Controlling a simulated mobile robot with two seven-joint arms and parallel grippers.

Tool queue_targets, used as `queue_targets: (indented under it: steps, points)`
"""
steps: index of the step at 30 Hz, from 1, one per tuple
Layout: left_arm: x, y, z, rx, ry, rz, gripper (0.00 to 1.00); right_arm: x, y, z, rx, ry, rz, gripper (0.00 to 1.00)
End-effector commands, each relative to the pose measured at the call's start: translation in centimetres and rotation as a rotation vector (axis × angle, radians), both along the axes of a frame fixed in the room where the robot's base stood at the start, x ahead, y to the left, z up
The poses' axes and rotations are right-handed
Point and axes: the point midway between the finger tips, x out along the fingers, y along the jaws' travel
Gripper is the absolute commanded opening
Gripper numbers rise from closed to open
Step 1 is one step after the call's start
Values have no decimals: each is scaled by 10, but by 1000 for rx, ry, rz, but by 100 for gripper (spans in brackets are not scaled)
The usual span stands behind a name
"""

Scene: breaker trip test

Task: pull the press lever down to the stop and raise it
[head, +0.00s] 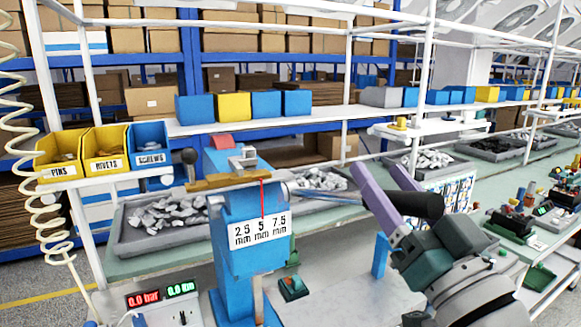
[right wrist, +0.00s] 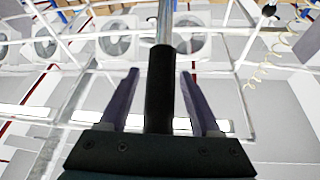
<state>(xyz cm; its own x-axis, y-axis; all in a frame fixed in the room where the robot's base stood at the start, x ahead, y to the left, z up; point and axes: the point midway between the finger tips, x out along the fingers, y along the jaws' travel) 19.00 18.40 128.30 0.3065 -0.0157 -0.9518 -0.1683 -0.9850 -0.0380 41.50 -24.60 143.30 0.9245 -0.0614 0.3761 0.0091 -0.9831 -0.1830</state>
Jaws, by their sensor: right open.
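The blue press (head: 236,230) stands on the bench at the centre of the head view, with a 2.5, 5 and 7.5 mm scale and a red pointer. Its press lever (head: 425,205) extends to the right as a metal rod with a black grip, roughly level. The black grip (right wrist: 160,95) also shows in the right wrist view, between the two purple fingers. My right gripper (head: 377,171) is open, one finger on each side of the grip, with visible gaps on both sides in the wrist view. My left gripper is not in view.
A display panel (head: 160,298) reading 0.0 bar stands at the front left. Yellow and blue bins (head: 103,155) sit on a shelf at left. Trays of metal parts (head: 160,237) lie behind the press.

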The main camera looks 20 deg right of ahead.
Motion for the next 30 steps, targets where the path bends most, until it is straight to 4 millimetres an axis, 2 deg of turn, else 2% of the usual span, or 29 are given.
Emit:
queue_targets:
  steps: [6, 23, 24, 30]
  points:
    - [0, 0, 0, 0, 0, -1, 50, 0, 0, 0, 0, 1, 0, 64]
    - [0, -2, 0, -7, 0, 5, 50, 0, 0, 0, 0, 0, 0, 2]
    - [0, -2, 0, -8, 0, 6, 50, 0, 0, 0, 0, 0, 0, 0]
    - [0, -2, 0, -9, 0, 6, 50, 0, 0, 0, 0, 0, 1, 0]
